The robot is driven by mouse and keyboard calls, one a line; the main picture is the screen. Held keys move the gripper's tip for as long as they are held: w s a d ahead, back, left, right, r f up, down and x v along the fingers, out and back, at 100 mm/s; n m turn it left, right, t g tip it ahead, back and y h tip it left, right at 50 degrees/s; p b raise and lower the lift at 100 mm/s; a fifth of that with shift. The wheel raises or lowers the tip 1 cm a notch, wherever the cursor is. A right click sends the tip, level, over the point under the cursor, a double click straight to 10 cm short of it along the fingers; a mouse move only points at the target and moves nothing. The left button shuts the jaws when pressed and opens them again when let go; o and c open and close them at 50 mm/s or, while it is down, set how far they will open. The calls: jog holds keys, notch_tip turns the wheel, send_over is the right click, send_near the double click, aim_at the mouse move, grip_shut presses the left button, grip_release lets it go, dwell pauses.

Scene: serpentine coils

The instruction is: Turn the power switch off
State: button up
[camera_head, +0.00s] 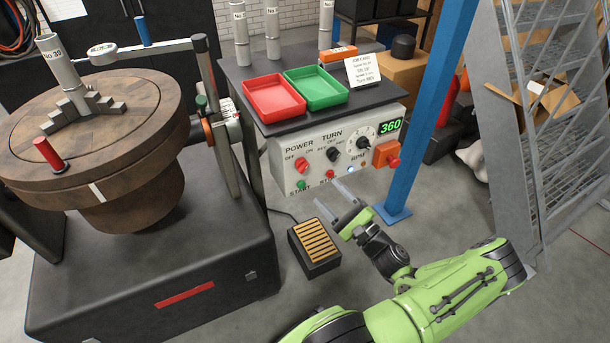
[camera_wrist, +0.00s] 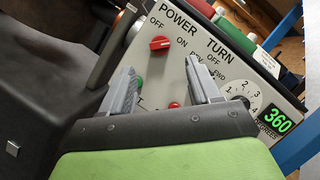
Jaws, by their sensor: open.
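The power switch is a red knob (camera_head: 302,164) at the left of the grey control panel (camera_head: 285,180), between printed OFF and ON labels. In the wrist view the red knob (camera_wrist: 160,43) lies beyond the gap between my fingertips. Which label it points to is hard to tell. My gripper (camera_head: 328,195) is open and empty, in front of the panel's lower edge and apart from the knob. In the wrist view the two grey fingers of my gripper (camera_wrist: 160,67) partly cover the panel's lower controls.
A black turn knob (camera_head: 334,154), a dial (camera_head: 362,143), green start (camera_head: 301,186) and red buttons, and an orange emergency-stop box (camera_head: 386,154) share the panel. The display (camera_head: 390,127) reads 360. A blue post (camera_head: 432,110) stands right; a foot pedal (camera_head: 316,246) lies below.

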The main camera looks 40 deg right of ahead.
aim_at(305, 169)
jog(key=b+x, duration=0.1)
jog(key=x, duration=0.8)
jog(key=shift+w, duration=0.1)
jog(key=shift+c, duration=0.4)
jog(key=c, duration=1)
